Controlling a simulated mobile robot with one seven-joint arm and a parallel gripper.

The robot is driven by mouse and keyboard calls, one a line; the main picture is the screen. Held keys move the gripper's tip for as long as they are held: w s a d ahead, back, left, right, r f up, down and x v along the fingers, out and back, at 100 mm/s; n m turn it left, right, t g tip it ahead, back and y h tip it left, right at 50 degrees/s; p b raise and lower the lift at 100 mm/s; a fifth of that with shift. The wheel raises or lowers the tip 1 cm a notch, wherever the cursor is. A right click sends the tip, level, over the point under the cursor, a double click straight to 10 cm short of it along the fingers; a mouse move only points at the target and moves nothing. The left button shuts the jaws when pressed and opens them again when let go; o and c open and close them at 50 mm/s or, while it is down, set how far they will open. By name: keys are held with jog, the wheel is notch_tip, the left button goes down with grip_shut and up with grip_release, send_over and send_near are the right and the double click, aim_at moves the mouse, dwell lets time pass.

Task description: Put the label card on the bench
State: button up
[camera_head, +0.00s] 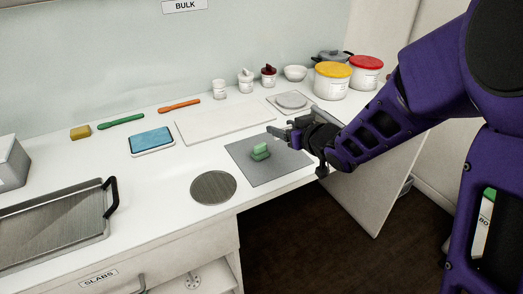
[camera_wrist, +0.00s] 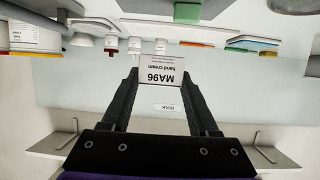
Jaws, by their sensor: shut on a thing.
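The label card (camera_wrist: 162,82) is white with a grey band reading "MA96" and "hand cream". In the wrist view it sits upside down between the two dark fingers of my gripper (camera_wrist: 161,90), which is shut on it. In the head view my gripper (camera_head: 285,130) is above the right part of the white bench (camera_head: 160,181), near the grey mat. I cannot make out the card clearly in the head view.
A grey mat (camera_head: 285,168) carries a green block (camera_head: 260,152). A round metal plate (camera_head: 213,187) lies near the front edge. A pale board (camera_head: 220,122), a scale (camera_head: 291,101) and several tubs, including a yellow-lidded one (camera_head: 332,83), stand behind. Bare bench lies left of the mat.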

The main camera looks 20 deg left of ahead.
jog(key=shift+s+a+f, duration=0.1)
jog(key=shift+a, duration=0.3)
jog(key=b, duration=0.1)
send_over(278, 166)
notch_tip(278, 166, down, 5)
jog(key=shift+r, duration=0.2)
jog(key=shift+f+b, duration=0.55)
jog(key=shift+f, duration=1.8)
jog(key=shift+f, duration=0.1)
jog(key=shift+f, duration=0.15)
jog(key=o, duration=1.3)
jog(key=shift+r, duration=0.2)
